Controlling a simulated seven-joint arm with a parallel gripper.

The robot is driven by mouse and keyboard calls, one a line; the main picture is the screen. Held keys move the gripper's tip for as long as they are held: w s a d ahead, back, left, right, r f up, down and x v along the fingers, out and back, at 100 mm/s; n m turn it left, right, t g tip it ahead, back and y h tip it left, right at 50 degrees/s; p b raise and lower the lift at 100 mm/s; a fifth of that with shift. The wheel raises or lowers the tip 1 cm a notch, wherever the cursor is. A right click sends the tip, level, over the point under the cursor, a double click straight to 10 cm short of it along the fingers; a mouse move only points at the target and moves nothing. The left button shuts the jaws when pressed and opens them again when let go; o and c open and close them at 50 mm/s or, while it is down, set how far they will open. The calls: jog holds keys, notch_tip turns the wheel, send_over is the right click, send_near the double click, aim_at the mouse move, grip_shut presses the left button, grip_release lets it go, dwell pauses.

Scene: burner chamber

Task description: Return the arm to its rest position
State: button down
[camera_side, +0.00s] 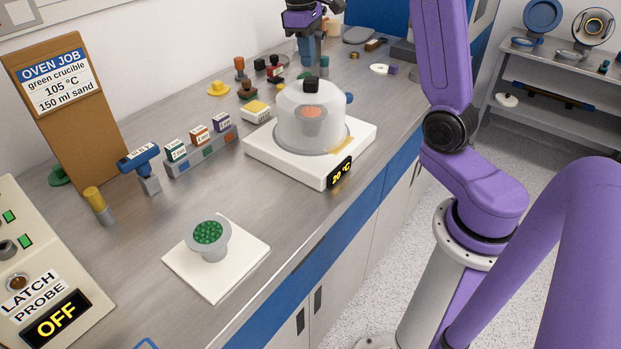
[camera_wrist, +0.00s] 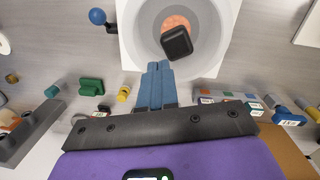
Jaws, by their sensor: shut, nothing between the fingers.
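My gripper (camera_side: 308,58) is at the back of the bench in the side view, behind the domed heater. Its blue fingers point down. In the wrist view the fingers (camera_wrist: 158,70) are together with nothing between them. A clear dome (camera_side: 312,118) with a black knob stands on the white heater (camera_side: 266,150), whose display reads 20 °C. A crucible with orange contents (camera_side: 312,112) is under the dome. The dome's black knob (camera_wrist: 177,43) shows just beyond the fingertips in the wrist view. A crucible with green contents (camera_side: 208,236) stands on a white pad (camera_side: 248,262) nearer the front.
A clipboard sign (camera_side: 88,150) reads OVEN JOB, green crucible. A latch probe panel (camera_side: 50,290) shows OFF. Labelled blocks stand in a rack (camera_side: 205,150), and several small stamps and knobs stand behind the heater. A shelf (camera_side: 560,120) is at the right.

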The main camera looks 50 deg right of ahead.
jog(key=s+a, duration=0.1)
jog(key=a, duration=0.1)
jog(key=s+a+n, duration=0.1)
jog(key=a, duration=0.2)
jog(key=s+a+f+n, duration=0.1)
jog(key=s+a, duration=0.1)
jog(key=a, duration=0.1)
jog(key=shift+t, duration=0.3)
jog(key=s+a+f+n, duration=0.2)
jog(key=s+a+n, duration=0.1)
jog(key=s+a, duration=0.5)
jog(key=s+f+n, duration=0.2)
jog(key=s, duration=0.7)
jog(key=s+f+n+y, duration=0.1)
jog(key=s+f+n, duration=0.1)
jog(key=s, duration=0.8)
jog(key=shift+a+f+n, duration=0.25)
jog(key=shift+a+n, duration=0.15)
jog(key=shift+a, duration=0.05)
